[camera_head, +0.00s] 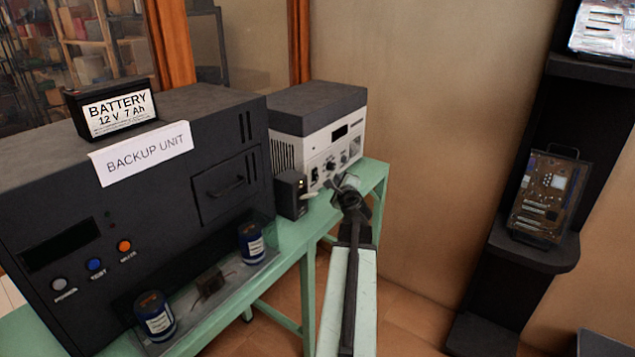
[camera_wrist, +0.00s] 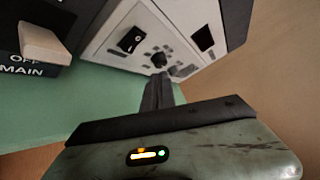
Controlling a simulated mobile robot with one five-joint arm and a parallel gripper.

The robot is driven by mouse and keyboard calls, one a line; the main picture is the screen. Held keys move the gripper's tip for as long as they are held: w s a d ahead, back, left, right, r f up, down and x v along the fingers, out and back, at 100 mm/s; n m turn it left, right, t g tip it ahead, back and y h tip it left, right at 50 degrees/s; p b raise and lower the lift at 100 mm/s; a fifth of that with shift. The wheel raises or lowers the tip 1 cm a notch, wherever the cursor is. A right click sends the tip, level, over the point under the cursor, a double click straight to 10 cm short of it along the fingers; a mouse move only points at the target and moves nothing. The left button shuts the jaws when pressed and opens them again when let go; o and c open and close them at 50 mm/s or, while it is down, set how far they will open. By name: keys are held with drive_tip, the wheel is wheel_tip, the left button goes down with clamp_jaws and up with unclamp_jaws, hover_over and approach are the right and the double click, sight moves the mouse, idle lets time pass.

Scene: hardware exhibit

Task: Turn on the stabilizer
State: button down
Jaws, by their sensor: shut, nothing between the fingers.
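A white unit with a dark grey top (camera_head: 318,108), likely the stabilizer, stands at the far end of the green table. Its front panel shows in the wrist view (camera_wrist: 110,45) with a black rocker switch (camera_wrist: 131,40), a dark knob (camera_wrist: 159,59) and a small dark display (camera_wrist: 203,39). I cannot tell which way the rocker is set. My gripper (camera_head: 346,186) is shut and empty, just in front of the panel. In the wrist view its fingertips (camera_wrist: 158,82) point at the area below the knob; I cannot tell whether they touch.
A small black box (camera_head: 290,194) with a beige lever (camera_wrist: 42,42) and the words OFF and MAIN stands left of my gripper. A large black backup unit (camera_head: 215,125) bears a battery (camera_head: 112,108). A black shelf (camera_head: 545,243) with circuit boards stands at the right.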

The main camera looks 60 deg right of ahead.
sight(316, 175)
drive_tip(key=shift+w+f+b, duration=0.25)
drive_tip(key=shift+w+f, duration=0.1)
drive_tip(key=shift+w, duration=0.55)
drive_tip(key=shift+w+f+b, duration=0.25)
drive_tip(key=shift+w+f, duration=0.05)
drive_tip(key=shift+w, duration=0.6)
drive_tip(key=shift+w+f+b, duration=0.25)
drive_tip(key=shift+w+f, duration=0.1)
drive_tip(key=shift+w, duration=0.55)
drive_tip(key=shift+w, duration=0.1)
drive_tip(key=shift+w+f, duration=0.15)
drive_tip(key=shift+w, duration=0.15)
drive_tip(key=shift+w+f, duration=0.1)
drive_tip(key=shift+w, duration=0.2)
idle(0.3)
drive_tip(key=shift+s+r, duration=0.25)
drive_tip(key=shift+s, duration=0.45)
